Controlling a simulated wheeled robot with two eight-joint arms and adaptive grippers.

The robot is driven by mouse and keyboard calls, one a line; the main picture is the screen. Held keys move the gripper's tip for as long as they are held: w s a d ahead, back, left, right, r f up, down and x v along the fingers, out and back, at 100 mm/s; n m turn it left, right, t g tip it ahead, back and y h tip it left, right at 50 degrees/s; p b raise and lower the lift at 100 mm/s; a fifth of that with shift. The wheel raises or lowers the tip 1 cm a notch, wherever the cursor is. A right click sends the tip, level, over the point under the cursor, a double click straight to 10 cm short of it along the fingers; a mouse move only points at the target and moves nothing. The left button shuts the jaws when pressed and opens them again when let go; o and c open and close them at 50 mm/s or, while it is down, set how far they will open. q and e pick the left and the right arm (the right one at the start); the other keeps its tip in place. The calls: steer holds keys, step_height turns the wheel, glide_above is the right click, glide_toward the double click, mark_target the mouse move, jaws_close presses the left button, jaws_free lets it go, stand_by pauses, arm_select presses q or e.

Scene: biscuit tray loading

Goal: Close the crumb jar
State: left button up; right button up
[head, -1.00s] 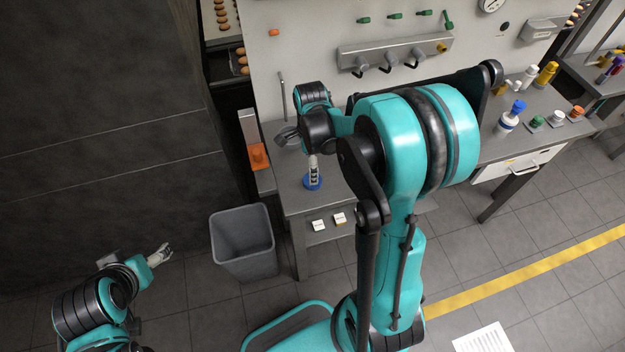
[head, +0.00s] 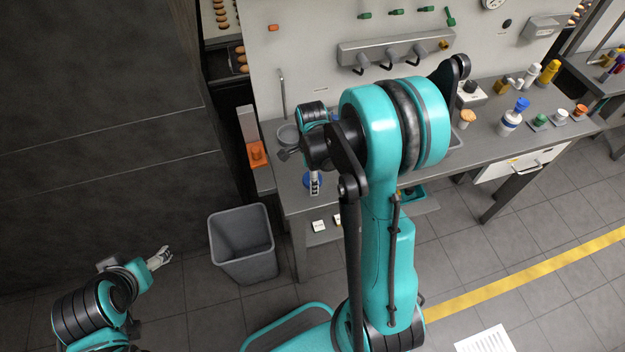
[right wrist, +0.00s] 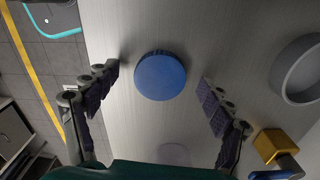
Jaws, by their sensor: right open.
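A round blue lid (right wrist: 160,76) lies flat on the grey worktop in the right wrist view, centred between my right gripper's fingers. In the head view the blue lid (head: 307,180) shows partly behind that gripper. A round grey open container (right wrist: 300,72), which looks like the jar, stands to the lid's right in the wrist view. It also shows in the head view (head: 288,134) near the bench's left end. My right gripper (right wrist: 160,85) is open and empty, above the lid. My left gripper (head: 161,257) hangs far from the bench; its jaw opening is too small to judge.
A yellow block (right wrist: 276,143) is near the container in the wrist view. A grey bin (head: 243,243) stands on the floor before the bench. My right arm hides the bench's middle.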

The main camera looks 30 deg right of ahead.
steer(key=c, duration=0.8)
steer(key=shift+o, duration=0.2)
steer(key=shift+r, duration=0.1)
steer(key=shift+r, duration=0.25)
step_height(320, 180, up, 4)
steer(key=shift+f+p, duration=0.15)
steer(key=shift+p, duration=0.6)
steer(key=s+r+p, duration=0.1)
steer(key=s+r, duration=0.1)
steer(key=s, duration=0.2)
steer(key=s+r+p, duration=0.1)
steer(key=s+r, duration=0.1)
steer(key=s, duration=0.1)
steer(key=s+r, duration=0.2)
steer(key=s, duration=0.2)
steer(key=shift+s+a+r+p, duration=0.25)
steer(key=shift+s+r+p, duration=0.05)
steer(key=shift+s+p, duration=0.1)
arm_select(q)
step_height(320, 180, up, 4)
steer(key=shift+r, duration=0.15)
steer(key=shift+o, duration=0.5)
arm_select(e)
steer(key=shift+w, duration=0.1)
